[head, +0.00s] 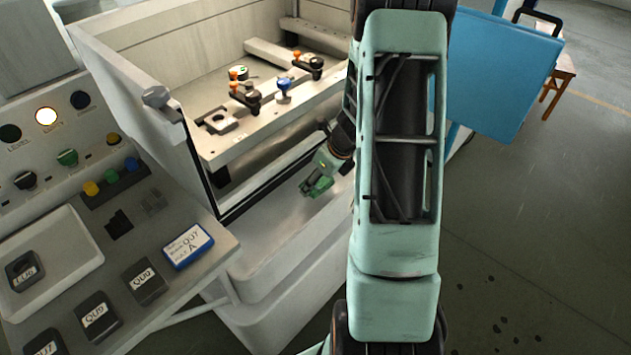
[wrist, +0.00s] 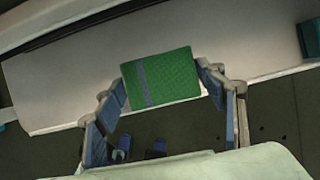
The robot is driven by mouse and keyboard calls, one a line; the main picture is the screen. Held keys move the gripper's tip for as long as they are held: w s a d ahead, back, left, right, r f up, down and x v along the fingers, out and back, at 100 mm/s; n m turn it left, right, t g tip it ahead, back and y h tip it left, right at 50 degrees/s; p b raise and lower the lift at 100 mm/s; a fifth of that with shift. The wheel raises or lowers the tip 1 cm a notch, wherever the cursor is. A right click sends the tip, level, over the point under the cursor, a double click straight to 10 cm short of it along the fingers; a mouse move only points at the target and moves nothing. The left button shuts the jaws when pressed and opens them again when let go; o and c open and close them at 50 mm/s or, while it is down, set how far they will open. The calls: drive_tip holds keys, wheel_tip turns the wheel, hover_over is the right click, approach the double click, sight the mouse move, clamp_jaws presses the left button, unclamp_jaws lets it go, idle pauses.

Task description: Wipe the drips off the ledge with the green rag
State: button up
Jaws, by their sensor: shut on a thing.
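The green rag (wrist: 160,76), with a grey stripe, sits between the fingers of my gripper (wrist: 165,82) in the wrist view. My gripper is shut on it. In the head view my gripper (head: 322,180) is low in front of the machine's tank, over the pale ledge (head: 268,232), with green at its tip. The ledge also shows as a pale band behind the rag in the wrist view (wrist: 62,92). I cannot tell whether the rag touches the ledge. I cannot make out any drips on it. My arm hides the ledge's right part in the head view.
Fixtures with orange and blue knobs stand on the tank's work table (head: 225,145). A control panel (head: 60,150) is at left, above a shelf with a white tray (head: 75,283), dark labelled blocks and a blue-edged card (head: 188,246). A blue panel (head: 500,75) juts out at right; dark spots mark the floor.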

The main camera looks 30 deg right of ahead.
drive_tip(key=shift+r+p, duration=1.05)
drive_tip(key=shift+r, duration=0.55)
